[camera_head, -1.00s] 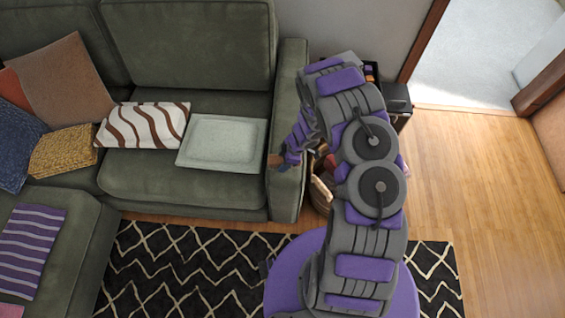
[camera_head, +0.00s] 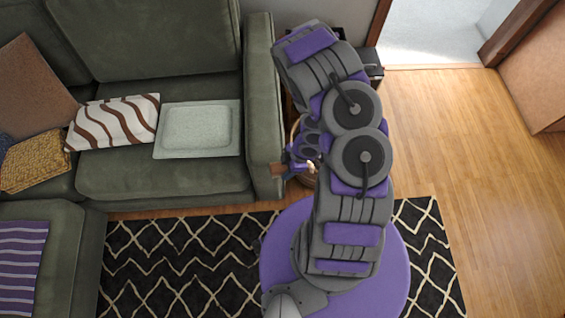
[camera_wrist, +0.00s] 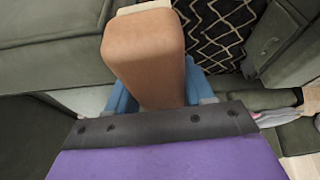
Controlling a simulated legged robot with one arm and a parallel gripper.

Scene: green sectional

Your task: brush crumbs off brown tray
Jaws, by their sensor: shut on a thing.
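A pale grey-green tray (camera_head: 199,129) lies flat on the sofa seat in the head view. It does not look brown, and I cannot make out crumbs on it. My gripper (camera_head: 289,169) is at the sofa's right armrest, to the right of the tray and apart from it. In the wrist view, the gripper's blue fingers (camera_wrist: 160,92) are shut on a brown block-like thing with a pale far edge, which looks like a brush (camera_wrist: 145,50). The brush also shows small and brown in the head view (camera_head: 278,171). The fingertips are partly hidden behind it.
The green sectional (camera_head: 160,182) has a striped pillow (camera_head: 115,122) left of the tray and a mustard pillow (camera_head: 38,160) further left. The right armrest (camera_head: 263,110) stands between arm and tray. A patterned rug (camera_head: 180,260) covers the floor in front. Wooden floor at right is clear.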

